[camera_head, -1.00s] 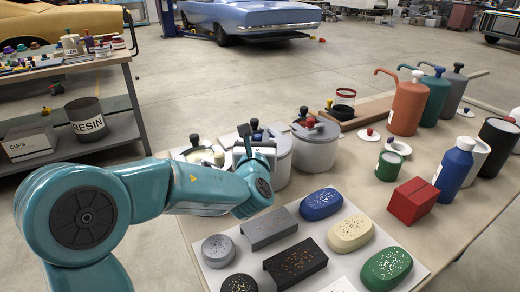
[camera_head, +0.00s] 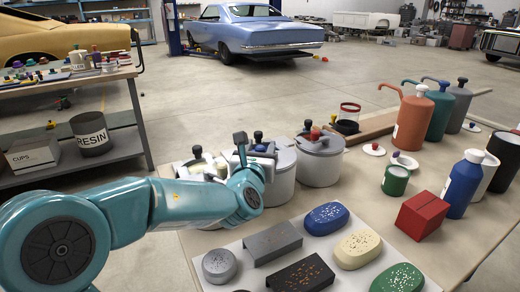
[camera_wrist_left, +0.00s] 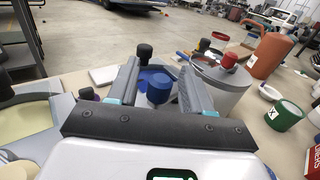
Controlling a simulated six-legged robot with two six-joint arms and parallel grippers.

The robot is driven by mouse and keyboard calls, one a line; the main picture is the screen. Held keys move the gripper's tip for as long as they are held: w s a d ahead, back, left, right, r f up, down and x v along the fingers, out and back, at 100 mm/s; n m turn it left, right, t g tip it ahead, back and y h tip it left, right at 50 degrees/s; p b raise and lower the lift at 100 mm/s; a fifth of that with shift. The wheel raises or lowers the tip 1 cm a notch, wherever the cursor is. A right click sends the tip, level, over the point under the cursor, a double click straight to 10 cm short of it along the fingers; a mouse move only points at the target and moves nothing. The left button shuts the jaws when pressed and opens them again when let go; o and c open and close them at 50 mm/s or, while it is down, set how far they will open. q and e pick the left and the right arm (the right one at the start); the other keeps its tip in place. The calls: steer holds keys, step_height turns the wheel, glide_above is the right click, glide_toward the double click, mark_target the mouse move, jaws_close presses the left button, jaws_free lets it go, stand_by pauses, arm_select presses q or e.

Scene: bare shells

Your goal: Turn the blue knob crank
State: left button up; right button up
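The blue knob (camera_wrist_left: 158,87) of a crank shows upright in the left wrist view, on a blue surface in a pot. My left gripper (camera_wrist_left: 157,92) is open, with one finger to each side of the knob; I cannot tell whether either touches it. In the head view my left gripper (camera_head: 250,158) is over the middle grey pot (camera_head: 284,180), and the blue knob (camera_head: 260,148) shows small beside a finger. A black knob (camera_wrist_left: 145,52) stands behind the blue one. My right gripper is in neither view.
A grey pot (camera_head: 321,168) with a red knob (camera_head: 315,134) stands close to the right of the gripper. A pot with pale contents (camera_head: 198,168) is to the left. Painted sample blocks lie on a white board (camera_head: 312,226) in front. Pump bottles (camera_head: 412,118) stand at the back right.

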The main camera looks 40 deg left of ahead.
arm_select(q)
steer(key=v, duration=1.6)
steer(key=shift+s+d, duration=0.15)
